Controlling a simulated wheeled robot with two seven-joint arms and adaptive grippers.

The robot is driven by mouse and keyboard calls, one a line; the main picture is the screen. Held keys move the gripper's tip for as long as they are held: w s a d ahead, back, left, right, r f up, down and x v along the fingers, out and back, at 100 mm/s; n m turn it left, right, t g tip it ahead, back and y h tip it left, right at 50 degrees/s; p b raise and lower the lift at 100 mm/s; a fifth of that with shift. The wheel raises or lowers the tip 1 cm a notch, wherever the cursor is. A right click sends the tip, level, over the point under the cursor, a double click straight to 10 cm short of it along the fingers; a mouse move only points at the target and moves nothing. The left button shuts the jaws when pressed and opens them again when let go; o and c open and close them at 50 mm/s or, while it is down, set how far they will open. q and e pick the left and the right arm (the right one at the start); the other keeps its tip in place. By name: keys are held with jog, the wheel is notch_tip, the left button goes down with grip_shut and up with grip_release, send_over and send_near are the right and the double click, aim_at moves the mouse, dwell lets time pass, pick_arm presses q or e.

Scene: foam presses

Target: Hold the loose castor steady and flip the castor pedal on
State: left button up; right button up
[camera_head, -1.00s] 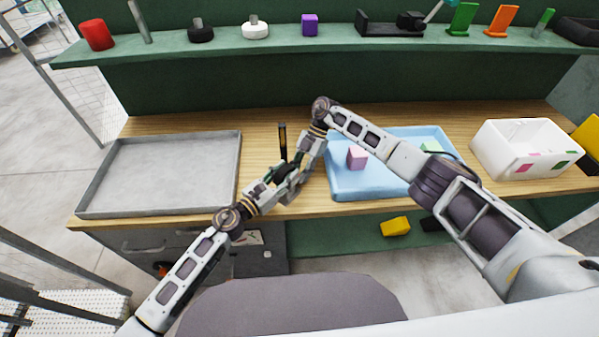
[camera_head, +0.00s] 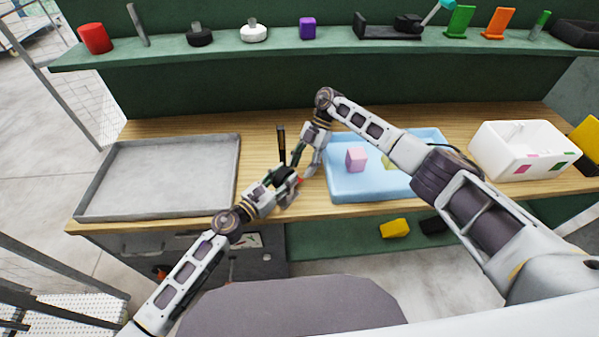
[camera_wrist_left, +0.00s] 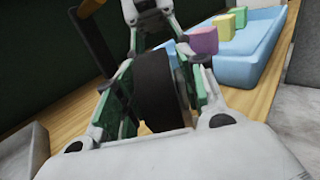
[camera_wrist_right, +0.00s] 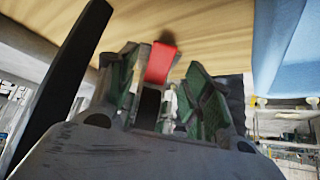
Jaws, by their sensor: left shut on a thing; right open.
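The castor's dark wheel (camera_wrist_left: 155,90) sits between the fingers of my left gripper (camera_head: 287,182), which is shut on it just above the bench; it shows small and dark in the head view (camera_head: 282,174). The castor's red pedal (camera_wrist_right: 160,62) lies between and beyond the fingers of my right gripper (camera_wrist_right: 170,100) in the right wrist view. A speck of red also shows beside the left gripper in the head view (camera_head: 299,180). My right gripper is open, just right of the castor. Whether it touches the pedal I cannot tell.
A dark upright post (camera_head: 281,143) stands close behind the castor. A blue tray (camera_head: 347,193) with a pink block (camera_head: 356,159) and a yellow-green block (camera_head: 389,163) is at the right, partly behind my right arm. A grey tray (camera_head: 160,140) is at the left, a white bin (camera_head: 483,150) far right.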

jog(key=v, duration=0.8)
pick_arm(q)
jog(key=o, duration=1.4)
jog(key=shift+o, duration=0.2)
jog(key=shift+s+a, duration=0.15)
jog(key=v, duration=1.1)
jog(key=shift+s+a, duration=0.2)
jog(key=shift+s, duration=0.15)
